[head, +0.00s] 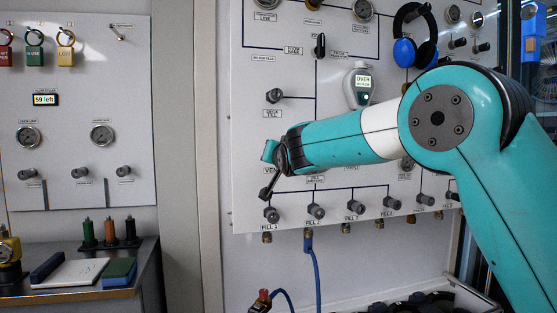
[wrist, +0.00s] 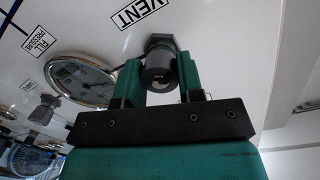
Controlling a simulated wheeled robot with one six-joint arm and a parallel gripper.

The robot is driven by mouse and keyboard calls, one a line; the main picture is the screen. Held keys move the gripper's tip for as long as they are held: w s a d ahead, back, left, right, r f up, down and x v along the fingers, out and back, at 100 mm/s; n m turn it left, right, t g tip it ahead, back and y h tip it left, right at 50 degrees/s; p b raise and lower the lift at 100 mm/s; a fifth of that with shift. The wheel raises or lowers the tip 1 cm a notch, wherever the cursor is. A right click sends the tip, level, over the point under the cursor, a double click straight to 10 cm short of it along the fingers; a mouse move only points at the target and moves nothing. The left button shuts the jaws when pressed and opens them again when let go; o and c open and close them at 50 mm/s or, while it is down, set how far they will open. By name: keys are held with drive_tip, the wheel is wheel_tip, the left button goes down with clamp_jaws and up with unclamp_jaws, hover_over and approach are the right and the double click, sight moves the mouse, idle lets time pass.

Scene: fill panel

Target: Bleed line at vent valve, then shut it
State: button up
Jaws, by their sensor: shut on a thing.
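The vent valve knob (wrist: 159,65) is a dark round knob on the light panel, beside the VENT label (wrist: 140,13) in the wrist view. My gripper (wrist: 160,82) is shut on this knob, one teal finger on each side. In the head view my gripper reaches the panel from the right, at the partly covered VENT label (head: 269,170), and hides the knob. The fill pressure gauge (wrist: 82,80) is next to the gripper in the wrist view; its needle is too dim to read.
A row of fill knobs (head: 316,211) sits just below my gripper. A blue hose (head: 314,270) hangs under FILL 2. A handheld meter (head: 358,85) reads OVER with a green light. Blue ear defenders (head: 404,51) hang above my arm. A bench (head: 75,294) stands at left.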

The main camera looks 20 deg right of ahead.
drive_tip(key=shift+n, duration=0.8)
drive_tip(key=o, duration=0.9)
drive_tip(key=s+b, duration=0.1)
drive_tip(key=s, duration=0.4)
drive_tip(key=s+b, duration=0.2)
drive_tip(key=s, duration=0.4)
drive_tip(key=s+r+b, duration=0.1)
drive_tip(key=s, duration=0.5)
drive_tip(key=shift+s+a, duration=0.15)
drive_tip(key=shift+a, duration=0.25)
